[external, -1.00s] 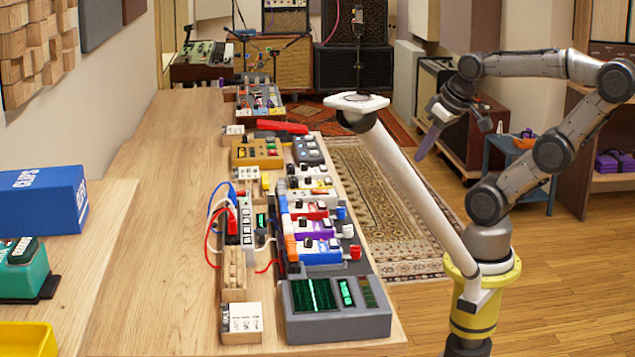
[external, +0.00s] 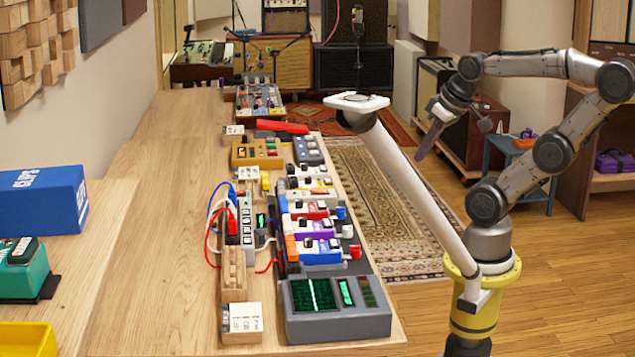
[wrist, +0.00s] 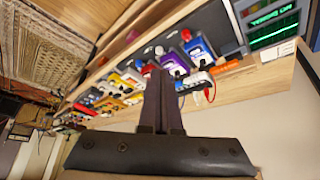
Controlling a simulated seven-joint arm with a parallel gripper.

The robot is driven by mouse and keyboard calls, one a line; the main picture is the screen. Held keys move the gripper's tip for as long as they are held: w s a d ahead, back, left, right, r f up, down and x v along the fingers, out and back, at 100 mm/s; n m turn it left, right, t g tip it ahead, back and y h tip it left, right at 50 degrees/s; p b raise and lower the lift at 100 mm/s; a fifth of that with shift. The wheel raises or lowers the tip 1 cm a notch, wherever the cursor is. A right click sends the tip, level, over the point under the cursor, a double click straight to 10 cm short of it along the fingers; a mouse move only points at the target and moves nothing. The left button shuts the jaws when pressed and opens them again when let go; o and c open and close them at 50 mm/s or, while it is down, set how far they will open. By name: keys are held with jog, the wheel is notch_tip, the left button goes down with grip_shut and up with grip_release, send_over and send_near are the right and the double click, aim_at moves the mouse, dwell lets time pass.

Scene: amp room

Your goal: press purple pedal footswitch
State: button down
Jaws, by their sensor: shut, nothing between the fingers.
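The purple pedal (external: 312,228) sits in the row on the pedalboard, between a red and white pedal (external: 308,210) and a blue and white pedal (external: 318,250). In the wrist view the purple pedal (wrist: 174,64) shows beyond my fingertips, beside the blue pedal (wrist: 199,49). Its footswitch is too small to make out clearly. My gripper (external: 421,155) hangs in the air right of the bench, over the floor and apart from the pedals. It also shows in the wrist view (wrist: 160,75), with its fingers together and nothing between them.
A grey box with green screens (external: 335,308) stands at the near end of the pedal row. A white power strip with red and blue cables (external: 247,220) runs left of the pedals.

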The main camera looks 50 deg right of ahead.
jog(key=w+a+r+n+t+y, duration=0.1)
jog(key=w+a+r+n+t, duration=0.1)
jog(key=w+r+n+t, duration=0.3)
jog(key=n+g+h, duration=0.1)
jog(key=n, duration=0.2)
send_over(327, 223)
notch_tip(327, 223, down, 14)
jog(key=shift+s+d, duration=0.3)
jog(key=shift+s, duration=0.15)
jog(key=shift+f, duration=0.15)
jog(key=shift+f, duration=4.3)
